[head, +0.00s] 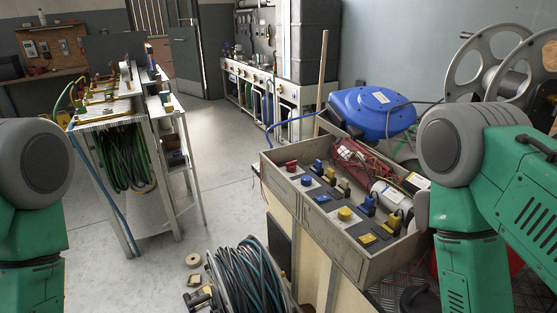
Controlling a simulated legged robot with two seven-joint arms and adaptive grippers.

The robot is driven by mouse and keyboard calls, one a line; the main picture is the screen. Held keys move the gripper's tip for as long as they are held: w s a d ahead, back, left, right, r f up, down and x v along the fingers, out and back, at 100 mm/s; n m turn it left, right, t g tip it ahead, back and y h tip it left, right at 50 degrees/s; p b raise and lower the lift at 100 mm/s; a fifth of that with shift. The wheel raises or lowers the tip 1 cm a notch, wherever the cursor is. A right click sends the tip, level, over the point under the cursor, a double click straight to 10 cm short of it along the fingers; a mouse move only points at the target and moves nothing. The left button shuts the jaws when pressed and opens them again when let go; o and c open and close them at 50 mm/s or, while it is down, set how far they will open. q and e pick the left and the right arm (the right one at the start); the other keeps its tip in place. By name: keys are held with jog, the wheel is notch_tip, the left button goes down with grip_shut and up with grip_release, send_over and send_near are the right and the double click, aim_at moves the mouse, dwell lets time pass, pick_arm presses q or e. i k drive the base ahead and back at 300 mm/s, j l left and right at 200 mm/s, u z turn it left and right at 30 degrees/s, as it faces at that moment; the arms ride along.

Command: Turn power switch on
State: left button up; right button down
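My green and grey arm links show at both lower sides. Neither of my grippers is in the picture, so nothing shows of what they hold.
A blue hose reel (373,112) sits behind the tray, and large metal reels (487,58) stand at right. A coiled cable reel (250,277) is on the floor in front. A hose rack (104,119) stands at left. The floor between rack and tray is clear.

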aim_at(291, 166)
jog(key=i+j, duration=0.3)
jog(key=j, duration=0.15)
jog(key=i+j, duration=0.3)
jog(key=j, duration=0.15)
jog(key=i+j, duration=0.3)
jog(key=j, duration=0.2)
jog(key=i+j, duration=0.25)
jog(key=j, duration=0.2)
jog(key=i+j, duration=0.3)
jog(key=j, duration=0.15)
jog(key=i+j+z, duration=0.2)
jog(key=j+z, duration=0.25)
jog(key=i+j+z, duration=0.1)
jog(key=j+z, duration=0.15)
jog(key=z, duration=0.2)
jog(key=i+j+z, duration=0.1)
jog(key=j+z, duration=0.35)
